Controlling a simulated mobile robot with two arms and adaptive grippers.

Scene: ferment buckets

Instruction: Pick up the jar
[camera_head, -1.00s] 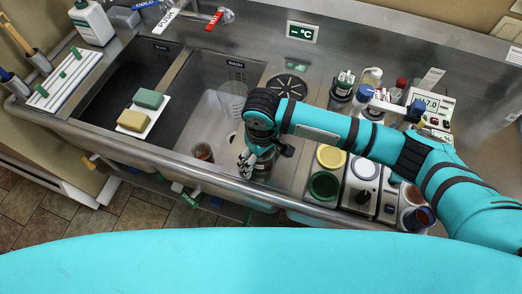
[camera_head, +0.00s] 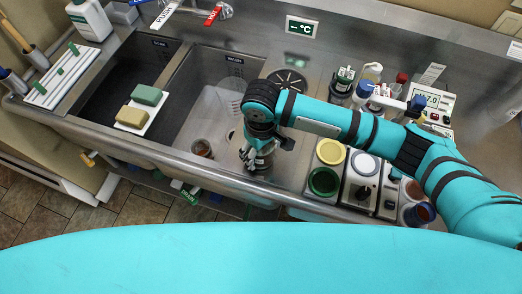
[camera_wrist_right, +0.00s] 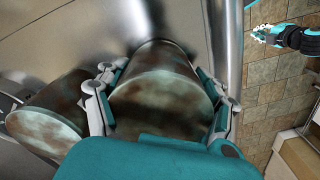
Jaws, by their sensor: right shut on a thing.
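In the right wrist view, a cylindrical jar (camera_wrist_right: 160,88) stained brown and green sits between the fingers of my right gripper (camera_wrist_right: 160,105), which is shut on it. In the head view my right gripper (camera_head: 254,160) is low in the right sink basin, by its front wall; the held jar is mostly hidden there by the gripper. A second stained jar (camera_wrist_right: 48,122) lies left of the held one in the wrist view; a small brown jar (camera_head: 202,148) shows left of the gripper in the head view. My left gripper (camera_wrist_right: 268,34) shows at the wrist view's upper right, its opening unclear.
The sink's front rim (camera_head: 180,160) runs close to the gripper. Yellow (camera_head: 331,152) and green (camera_head: 323,182) round-topped items stand right of the basin. Bottles (camera_head: 363,92) crowd the back right.

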